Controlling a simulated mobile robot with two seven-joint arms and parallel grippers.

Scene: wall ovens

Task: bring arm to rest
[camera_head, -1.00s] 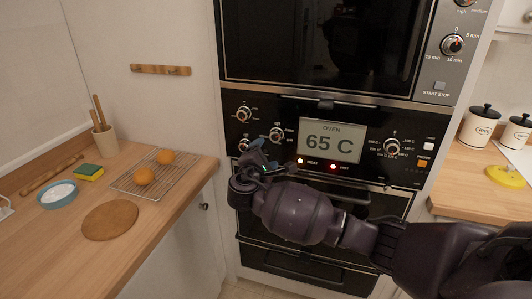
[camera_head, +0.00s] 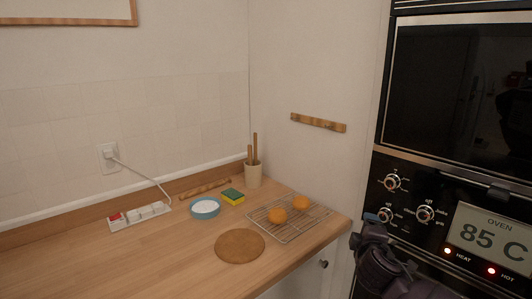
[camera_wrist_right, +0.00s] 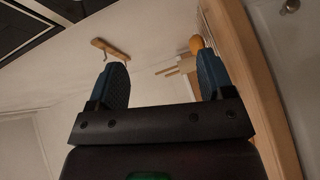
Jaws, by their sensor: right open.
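My right arm comes in at the lower right of the head view. Its right gripper (camera_head: 373,222) is in front of the oven's left edge, below the oven knobs, and part of it is turned from view. In the right wrist view the two blue fingers of the gripper (camera_wrist_right: 162,78) stand wide apart with nothing between them. My left gripper is in neither view.
The wall oven (camera_head: 440,215) with a lit 85 C display is close to my right arm.

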